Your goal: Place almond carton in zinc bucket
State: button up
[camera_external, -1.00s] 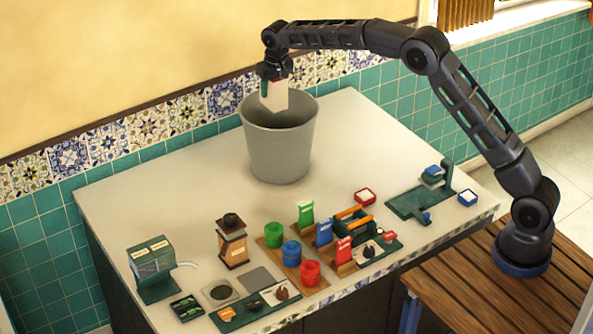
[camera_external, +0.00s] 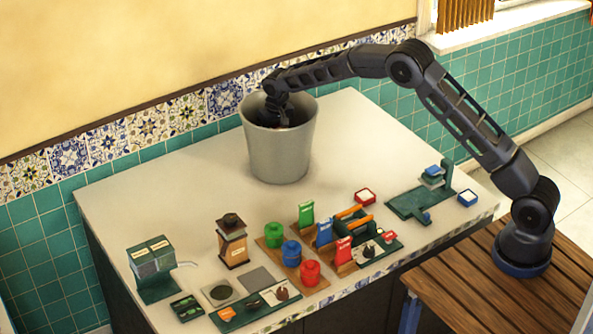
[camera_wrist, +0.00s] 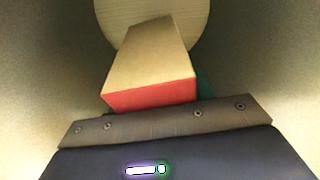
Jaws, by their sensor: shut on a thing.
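The zinc bucket (camera_external: 280,155) stands upright at the back of the counter, a wide grey vessel with an open top. My gripper (camera_external: 277,118) reaches down through its mouth, its fingers partly hidden by the rim. In the wrist view my gripper (camera_wrist: 165,112) is shut on the almond carton (camera_wrist: 150,65), a cream box with a red end. The carton hangs inside the bucket, with the round ribbed bucket floor (camera_wrist: 185,18) beyond it. The outside view hides the carton, and I cannot tell whether it touches the floor.
Coloured canisters (camera_external: 291,253), upright packets (camera_external: 324,231), a small lantern-like grinder (camera_external: 232,241) and a green dispenser (camera_external: 152,268) stand along the counter's front. A green stand (camera_external: 422,200) is at right. The counter around the bucket (camera_external: 190,185) is clear.

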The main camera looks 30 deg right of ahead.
jog(key=shift+f, duration=2.65)
jog(key=shift+f, duration=0.1)
jog(key=o, duration=1.2)
jog(key=shift+c, duration=0.2)
